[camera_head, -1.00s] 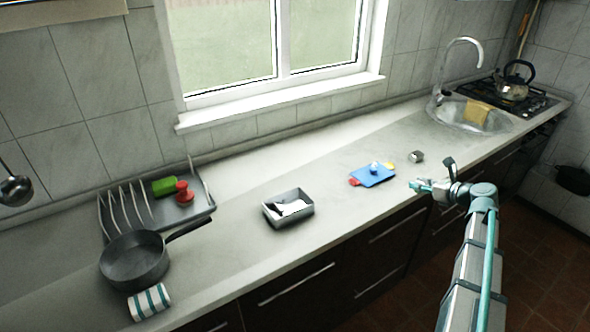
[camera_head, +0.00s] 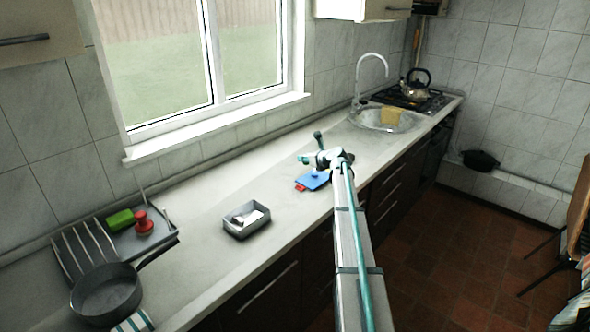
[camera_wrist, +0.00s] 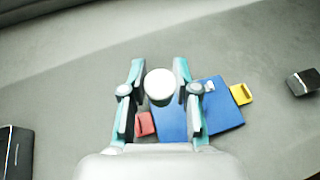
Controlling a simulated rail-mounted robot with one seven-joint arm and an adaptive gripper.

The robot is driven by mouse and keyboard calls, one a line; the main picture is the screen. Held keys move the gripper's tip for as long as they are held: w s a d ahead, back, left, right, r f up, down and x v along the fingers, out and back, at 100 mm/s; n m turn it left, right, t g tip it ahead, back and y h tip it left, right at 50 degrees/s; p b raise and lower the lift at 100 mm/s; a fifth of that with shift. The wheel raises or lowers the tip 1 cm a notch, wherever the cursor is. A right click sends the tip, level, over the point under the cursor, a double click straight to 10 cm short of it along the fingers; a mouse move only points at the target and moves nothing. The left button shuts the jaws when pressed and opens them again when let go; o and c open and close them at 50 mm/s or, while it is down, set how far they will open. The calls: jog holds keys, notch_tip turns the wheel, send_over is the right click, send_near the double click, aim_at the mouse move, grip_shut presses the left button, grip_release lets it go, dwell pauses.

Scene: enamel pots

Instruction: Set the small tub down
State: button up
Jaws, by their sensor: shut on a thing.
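The small tub shows in the wrist view as a round white top (camera_wrist: 159,84) between the two teal-tipped fingers of my gripper (camera_wrist: 159,92). The fingers are shut on it. Behind it in that view lies a blue board (camera_wrist: 222,113) with red and yellow tabs at its sides. In the head view my gripper (camera_head: 309,148) is above the counter by the blue board (camera_head: 312,181).
A grey rectangular tin (camera_head: 247,231) stands left of the board. A pan (camera_head: 106,293) and a dish rack (camera_head: 165,240) are farther left. A small dark block (camera_wrist: 303,82) lies right of the board in the wrist view. The sink (camera_head: 388,119) is beyond. Counter between tin and rack is clear.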

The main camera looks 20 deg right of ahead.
jog(key=p, duration=0.2)
send_over(298, 176)
jog(key=s, duration=0.1)
notch_tip(298, 176, down, 6)
jog(key=shift+d+r, duration=0.15)
jog(key=shift+w+f, duration=0.4)
jog(key=shift+f, duration=0.2)
jog(key=f, duration=0.1)
jog(key=f+p, duration=0.1)
jog(key=shift+w+f+p, duration=0.25)
jog(key=shift+f+p, duration=0.15)
jog(key=shift+f, duration=0.45)
jog(key=shift+f, duration=0.1)
jog(key=o, duration=1)
jog(key=shift+o, duration=0.2)
